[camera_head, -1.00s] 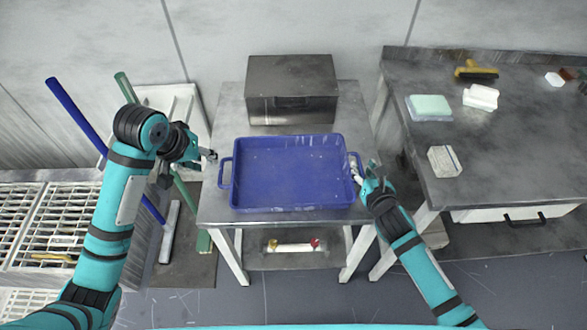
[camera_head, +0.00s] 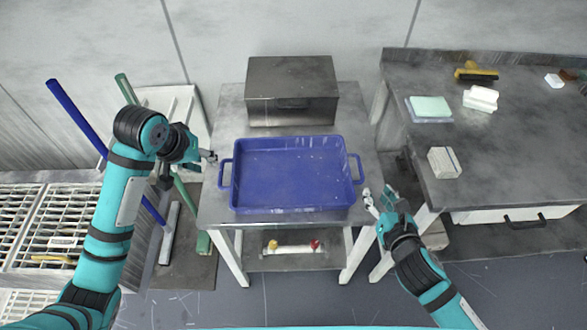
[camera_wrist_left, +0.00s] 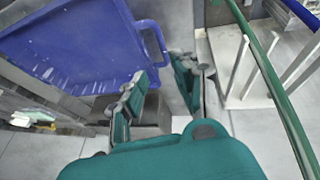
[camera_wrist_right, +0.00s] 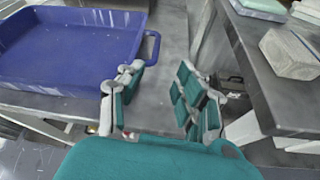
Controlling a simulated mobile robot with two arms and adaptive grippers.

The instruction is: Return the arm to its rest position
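My left gripper (camera_head: 211,159) hovers just left of the blue tray (camera_head: 232,207), beside its left handle. In the left wrist view its fingers (camera_wrist_left: 156,95) stand apart with nothing between them. My right gripper (camera_head: 372,199) is to the right of the tray, in front of the gap between the two tables and clear of the right handle. In the right wrist view its fingers (camera_wrist_right: 158,95) are spread and empty. The tray is empty and sits flat on the small metal table.
A dark metal box (camera_head: 291,90) stands behind the tray. The right-hand bench (camera_head: 510,140) carries a stone-like block (camera_head: 444,162), a green-topped pad (camera_head: 430,107), a white block (camera_head: 481,98) and a yellow-handled brush (camera_head: 476,72). Long-handled tools (camera_head: 75,115) lean at the left beside white racks (camera_head: 50,228).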

